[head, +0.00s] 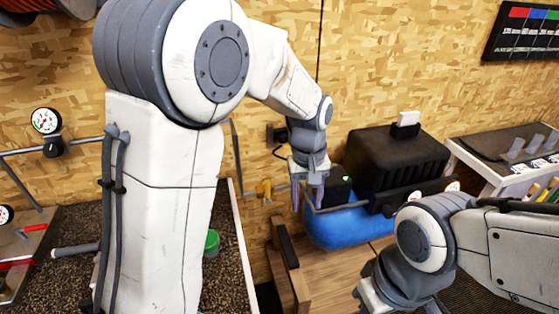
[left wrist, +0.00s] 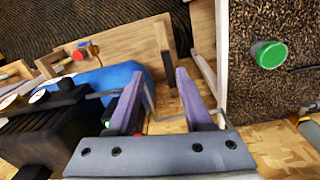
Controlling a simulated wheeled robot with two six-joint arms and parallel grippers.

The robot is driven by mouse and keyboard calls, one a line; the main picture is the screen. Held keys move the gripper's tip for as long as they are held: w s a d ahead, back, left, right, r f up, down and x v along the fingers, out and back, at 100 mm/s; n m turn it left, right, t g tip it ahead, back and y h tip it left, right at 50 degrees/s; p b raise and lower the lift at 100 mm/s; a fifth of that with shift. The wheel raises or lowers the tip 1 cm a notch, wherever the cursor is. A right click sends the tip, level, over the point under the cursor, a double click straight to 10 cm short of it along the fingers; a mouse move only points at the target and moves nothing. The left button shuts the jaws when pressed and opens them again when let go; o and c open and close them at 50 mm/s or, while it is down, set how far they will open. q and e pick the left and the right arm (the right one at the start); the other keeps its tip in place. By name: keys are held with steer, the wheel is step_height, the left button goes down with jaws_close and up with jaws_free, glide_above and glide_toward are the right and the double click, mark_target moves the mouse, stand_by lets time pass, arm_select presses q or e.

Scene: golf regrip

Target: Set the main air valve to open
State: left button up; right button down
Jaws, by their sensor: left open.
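A small yellow valve (head: 264,190), which looks like the main air valve, sits on a thin grey pipe against the wood-chip wall in the head view. Its lever setting is too small to tell. My left gripper (head: 309,196) is just right of it in that view, pointing down, with purple fingers apart and nothing seen between them. In the left wrist view the open fingers (left wrist: 160,100) show over the floor and wall area. I cannot make out the valve clearly there. My right arm's wrist is at the lower right of the head view; its fingers are not clearly visible.
A blue tank (head: 345,229) with a black compressor housing (head: 398,160) stands right of the left gripper. A green-lidded container (head: 211,243) stands on the dark-topped counter at left. A gauge (head: 46,121) hangs on the wall.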

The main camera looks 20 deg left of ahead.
arm_select(q)
steer(key=w+a+r+n+p, duration=0.2)
steer(key=w+a+n+p, duration=0.25)
steer(key=w+a, duration=0.35)
steer(key=n, duration=0.4)
glide_above(268, 195)
steer(key=shift+w+a+f+p, duration=0.1)
steer(key=shift+w+f+p, duration=0.15)
steer(key=shift+f, duration=0.15)
steer(key=shift+w+a+f+p, duration=0.1)
steer(key=shift+f+p, duration=0.1)
steer(key=shift+f, duration=0.2)
step_height(268, 195, down, 9)
steer(key=p, duration=0.3)
steer(key=shift+f+p, duration=0.3)
steer(key=shift+f, duration=0.5)
arm_select(e)
step_height(268, 195, up, 11)
steer(key=shift+r, duration=0.15)
steer(key=shift+w, duration=0.1)
arm_select(q)
jaws_close()
steer(key=shift+w, duration=0.1)
arm_select(e)
steer(key=shift+a, duration=0.1)
arm_select(q)
steer(key=shift+d+r, duration=0.1)
steer(key=shift+d, duration=0.05)
